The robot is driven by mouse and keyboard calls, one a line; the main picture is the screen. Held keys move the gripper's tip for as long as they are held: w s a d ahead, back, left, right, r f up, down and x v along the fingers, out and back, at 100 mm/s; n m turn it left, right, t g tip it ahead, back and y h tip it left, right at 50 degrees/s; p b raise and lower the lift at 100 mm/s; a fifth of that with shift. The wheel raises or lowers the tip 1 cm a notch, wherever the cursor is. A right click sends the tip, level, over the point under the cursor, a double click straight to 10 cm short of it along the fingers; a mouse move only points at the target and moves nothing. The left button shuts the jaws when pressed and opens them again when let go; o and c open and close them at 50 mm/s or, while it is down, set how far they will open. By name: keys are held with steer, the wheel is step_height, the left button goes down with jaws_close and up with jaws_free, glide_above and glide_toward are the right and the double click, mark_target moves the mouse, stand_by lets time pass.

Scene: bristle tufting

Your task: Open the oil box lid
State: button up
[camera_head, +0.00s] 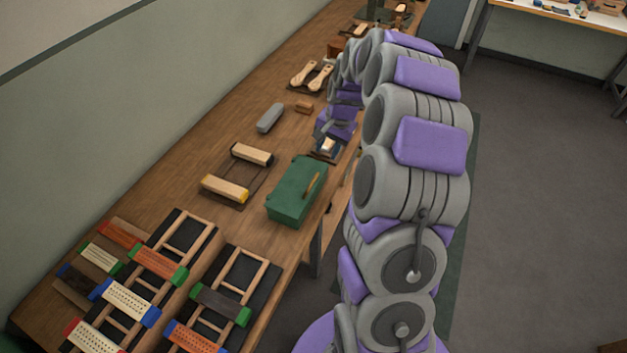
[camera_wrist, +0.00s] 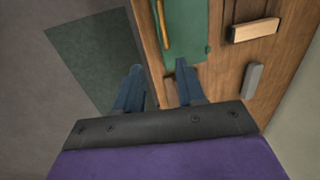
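The green oil box (camera_head: 290,203) sits near the right edge of the wooden bench in the head view, its lid closed. A thin wooden handle (camera_head: 313,184) lies along its top. In the wrist view the green box (camera_wrist: 187,28) and its handle (camera_wrist: 161,24) are at the top, cut off by the frame. My gripper (camera_wrist: 158,66) is open, with two dark blue fingers well apart and nothing seen between them but the bench edge. In the head view my gripper (camera_head: 327,146) is above the bench edge, beyond the box and apart from it.
Wooden blocks on a frame (camera_head: 225,188) lie left of the box. A grey block (camera_head: 270,118) and a small brown block (camera_head: 304,107) are farther back. Racks with coloured brush pieces (camera_head: 158,262) fill the near end. A dark green mat (camera_wrist: 95,60) lies on the floor.

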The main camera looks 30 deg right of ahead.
step_height(320, 180, down, 4)
steer(key=b, duration=0.2)
glide_above(314, 181)
steer(key=a, duration=0.2)
steer(key=f, duration=0.7)
steer(key=shift+s+a, duration=0.1)
steer(key=shift+s, duration=0.3)
steer(key=d+f, duration=0.1)
steer(key=d, duration=0.1)
steer(key=d+f, duration=0.2)
steer(key=shift+w+f, duration=0.2)
steer(key=a, duration=0.3)
steer(key=shift+a+r, duration=0.2)
steer(key=shift+a, duration=0.05)
steer(key=shift+c, duration=0.5)
steer(key=shift+a, duration=0.1)
steer(key=shift+c, duration=0.7)
steer(key=shift+d, duration=0.2)
steer(key=shift+c, duration=0.7)
steer(key=shift+w+d+f, duration=0.15)
steer(key=shift+d+f, duration=0.05)
steer(key=shift+d, duration=0.9)
jaws_close()
steer(key=shift+a, duration=0.35)
